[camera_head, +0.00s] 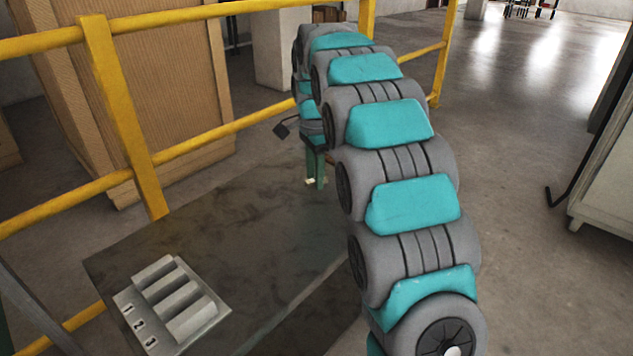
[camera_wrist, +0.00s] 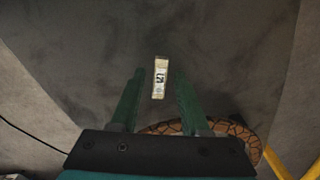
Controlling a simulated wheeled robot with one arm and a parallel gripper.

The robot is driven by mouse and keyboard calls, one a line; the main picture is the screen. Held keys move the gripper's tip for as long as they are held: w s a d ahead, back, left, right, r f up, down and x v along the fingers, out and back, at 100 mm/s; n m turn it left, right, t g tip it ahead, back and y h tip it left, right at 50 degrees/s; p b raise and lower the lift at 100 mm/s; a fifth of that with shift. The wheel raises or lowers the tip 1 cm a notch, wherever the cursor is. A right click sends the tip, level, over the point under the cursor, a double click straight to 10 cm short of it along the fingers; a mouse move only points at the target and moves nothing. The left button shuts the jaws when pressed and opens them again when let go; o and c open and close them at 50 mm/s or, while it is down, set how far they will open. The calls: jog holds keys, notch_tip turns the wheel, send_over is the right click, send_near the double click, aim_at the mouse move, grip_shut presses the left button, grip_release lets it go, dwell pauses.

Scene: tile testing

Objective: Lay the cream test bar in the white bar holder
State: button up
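The cream test bar (camera_wrist: 160,66) shows in the wrist view as a small upright strip with a dark mark. It lies on the dark table, in line with the gap between my green fingers. My gripper (camera_wrist: 159,80) is open, with a finger to each side of the bar's line and nothing pinched. In the head view my gripper (camera_head: 316,165) points down at the table's far end, with a small cream patch of the bar (camera_head: 310,181) at its tips. The white bar holder (camera_head: 209,290) sits at the table's near left, with parallel ridges and the labels 1, 2, 3.
The dark stone-like table (camera_head: 215,235) is clear between the holder and my gripper. A yellow railing (camera_head: 125,110) runs along the table's left and far side. A brown patterned round object (camera_wrist: 250,142) is partly hidden behind my gripper in the wrist view.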

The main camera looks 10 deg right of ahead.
grip_shut()
dwell(0.6)
jog(key=shift+r, duration=1.8)
jog(key=shift+s+a, duration=0.25)
jog(key=shift+s, duration=0.55)
jog(key=s+a, duration=0.1)
jog(key=s, duration=0.3)
jog(key=s+a+r+b, duration=0.1)
jog(key=s+a, duration=0.1)
jog(key=s, duration=0.3)
jog(key=s+a, duration=0.1)
jog(key=s, duration=0.3)
jog(key=shift+s+a+r+b, duration=0.2)
jog(key=shift+s+b, duration=0.1)
